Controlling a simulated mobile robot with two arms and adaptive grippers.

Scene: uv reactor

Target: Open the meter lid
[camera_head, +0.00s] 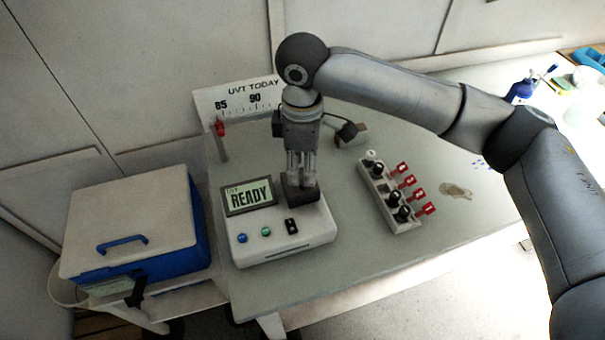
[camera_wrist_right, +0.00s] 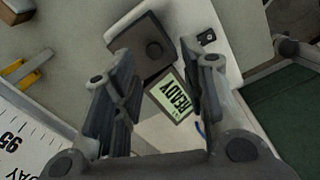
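The meter (camera_head: 285,245) is a white box on the table with a lit display (camera_head: 249,196) reading READY. It also shows in the right wrist view (camera_wrist_right: 220,30). The lid looks shut. My right gripper (camera_head: 302,175) points down over the lid and partly covers it. In the wrist view its fingers (camera_wrist_right: 168,62) are apart with nothing between them. I cannot tell whether they touch the lid. My left gripper is not in view.
A blue cooler box (camera_head: 135,220) with a pale top stands left of the meter. A scale board (camera_head: 237,98) with a red pointer (camera_head: 220,129) stands behind. A strip with black knobs and red tags (camera_head: 392,195) lies to the right. Bottles and tools are at the far right.

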